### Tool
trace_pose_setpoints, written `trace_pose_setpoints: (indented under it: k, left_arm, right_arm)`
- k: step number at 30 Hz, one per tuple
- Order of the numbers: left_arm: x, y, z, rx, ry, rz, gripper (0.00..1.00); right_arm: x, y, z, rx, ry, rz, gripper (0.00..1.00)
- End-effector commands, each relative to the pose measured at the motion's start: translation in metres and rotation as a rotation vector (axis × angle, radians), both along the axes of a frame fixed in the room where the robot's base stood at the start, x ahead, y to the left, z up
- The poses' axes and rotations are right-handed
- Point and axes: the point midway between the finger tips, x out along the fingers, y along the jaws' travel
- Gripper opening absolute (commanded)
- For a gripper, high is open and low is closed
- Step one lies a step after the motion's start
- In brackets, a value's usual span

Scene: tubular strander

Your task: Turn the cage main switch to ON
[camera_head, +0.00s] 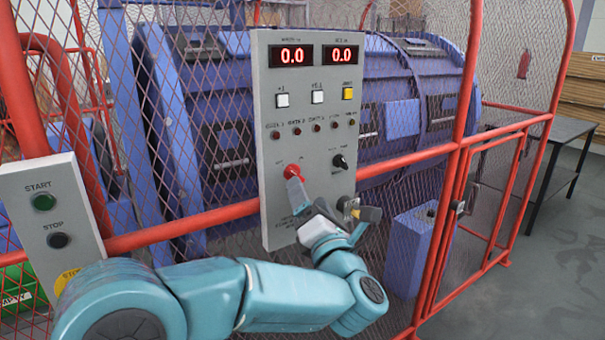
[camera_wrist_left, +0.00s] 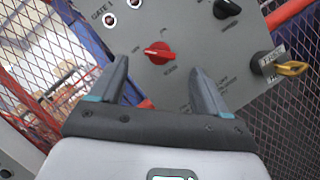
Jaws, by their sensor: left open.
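A grey control panel (camera_head: 308,120) hangs on the red mesh guard and carries a red rotary switch (camera_head: 291,170), a black knob (camera_head: 339,162) and a key switch (camera_head: 348,204). The red rotary switch (camera_wrist_left: 158,53) shows clearly in the left wrist view, its handle roughly crosswise there. Its labels are too small to read for sure. My left gripper (camera_head: 322,198) is open and empty, close in front of the lower panel. In the wrist view its fingertips (camera_wrist_left: 158,68) lie on either side of the red switch, apparently not touching it. My right gripper is out of view.
The panel also has two red displays (camera_head: 318,54) reading 0.0, push buttons and a row of lamps. A START/STOP box (camera_head: 52,215) stands at left. The key's yellow handle (camera_wrist_left: 291,68) sticks out right of my fingers. Open floor (camera_head: 540,270) lies at right.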

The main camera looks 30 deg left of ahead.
Motion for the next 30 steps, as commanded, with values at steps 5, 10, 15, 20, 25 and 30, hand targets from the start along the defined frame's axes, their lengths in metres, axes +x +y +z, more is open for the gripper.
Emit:
trace_pose_setpoints:
  k: [5, 10, 15, 20, 25, 30]
  left_arm:
    - [0.021, 0.029, 0.011, 0.001, 0.002, 0.004, 0.76]
    - [0.034, 0.042, 0.016, 0.001, 0.002, 0.0, 0.76]
    - [0.038, 0.045, 0.016, 0.001, 0.002, -0.001, 0.76]
    - [0.039, 0.044, 0.016, 0.001, 0.002, -0.001, 0.76]
    - [0.04, 0.044, 0.016, 0.001, 0.002, -0.001, 0.31]
    - [0.039, 0.044, 0.016, 0.002, 0.003, -0.001, 0.2]
  right_arm:
    - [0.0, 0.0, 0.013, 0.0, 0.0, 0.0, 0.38]
    - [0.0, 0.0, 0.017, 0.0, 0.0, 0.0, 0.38]
    - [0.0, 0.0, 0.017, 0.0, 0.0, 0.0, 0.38]
    - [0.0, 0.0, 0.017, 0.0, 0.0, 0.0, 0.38]
    - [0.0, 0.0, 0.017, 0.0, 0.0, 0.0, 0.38]
    - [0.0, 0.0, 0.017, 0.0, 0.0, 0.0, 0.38]
